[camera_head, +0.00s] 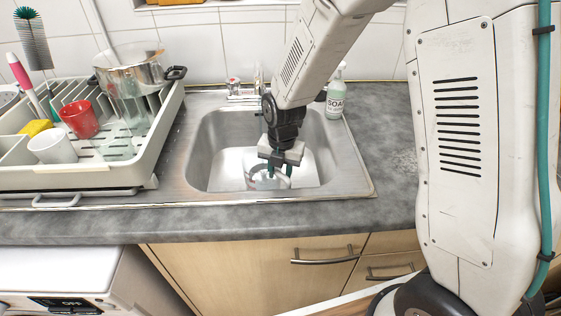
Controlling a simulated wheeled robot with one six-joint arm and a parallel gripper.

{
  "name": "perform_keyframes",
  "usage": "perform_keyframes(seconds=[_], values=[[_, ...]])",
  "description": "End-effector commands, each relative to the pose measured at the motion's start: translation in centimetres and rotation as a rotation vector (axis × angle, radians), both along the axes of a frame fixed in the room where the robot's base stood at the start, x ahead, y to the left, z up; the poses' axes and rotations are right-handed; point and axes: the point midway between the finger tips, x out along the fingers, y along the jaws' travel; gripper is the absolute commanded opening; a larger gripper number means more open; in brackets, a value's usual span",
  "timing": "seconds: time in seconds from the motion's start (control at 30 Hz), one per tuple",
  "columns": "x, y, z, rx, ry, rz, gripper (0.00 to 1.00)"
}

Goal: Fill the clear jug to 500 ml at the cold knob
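My gripper (279,171) points down into the sink basin (215,150), with its teal fingertips low over the basin floor. A pale, see-through vessel (268,183), which looks like the clear jug, stands under and around the fingertips. Its marks and any water level are too small to read. I cannot tell whether the fingers grip it. The tap fitting (243,90) is at the back edge of the sink, with a red-marked knob (233,82) at its left. My arm hides part of the tap's right side, and I cannot make out the cold knob clearly.
A cream dish rack (100,178) at left holds a red cup (80,119), a white cup (52,147), clear glassware and a steel pot (130,72). A soap bottle (335,95) stands behind the sink's right corner. The grey counter (385,140) right of the sink is clear.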

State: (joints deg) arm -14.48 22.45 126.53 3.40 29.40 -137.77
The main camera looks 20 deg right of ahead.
Motion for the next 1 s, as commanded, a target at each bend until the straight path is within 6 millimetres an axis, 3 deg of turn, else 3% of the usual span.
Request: perform_keyframes(seconds=[0.37, 0.5, 1.0], values=[[0.00, 0.03, -0.82, 0.001, 0.000, -0.001, 0.32], [0.00, 0.02, -0.80, 0.000, 0.000, -0.001, 0.00], [0.80, -0.14, -0.79, 0.000, -0.001, -0.003, 0.00]])
